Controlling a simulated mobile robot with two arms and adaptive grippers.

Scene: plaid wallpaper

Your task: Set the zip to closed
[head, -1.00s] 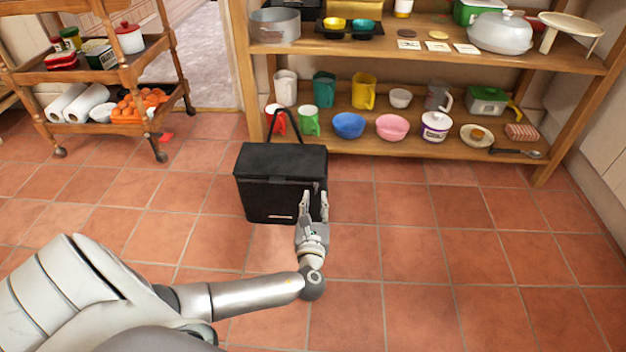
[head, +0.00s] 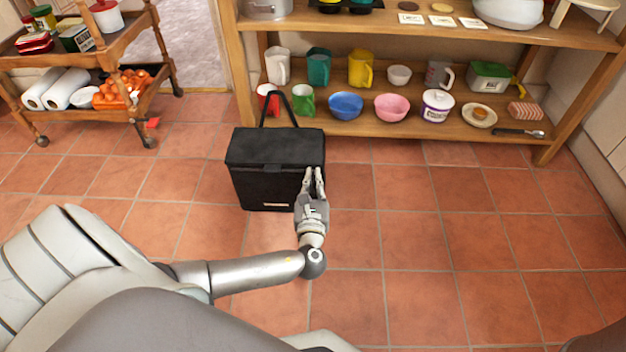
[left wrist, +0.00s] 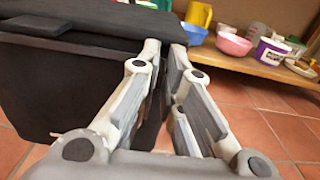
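A black boxy cooler bag (head: 262,185) with a raised carrying handle (head: 268,98) stands upright on the floor; its lid (head: 275,147) lies down on top. A small tab (head: 272,168) sits at the lid's front edge. I cannot make out the zip or its pull. My left gripper (head: 313,170) is at the bag's front right corner, fingers pointing at it. In the left wrist view, its fingertips (left wrist: 165,48) are drawn near each other with a narrow gap, beside the bag's edge (left wrist: 85,80). I see nothing clearly held. My right gripper is out of view.
A wooden shelf (head: 400,140) with mugs, bowls and tubs stands behind the bag. A wooden trolley (head: 90,110) with jars and paper rolls stands at the left.

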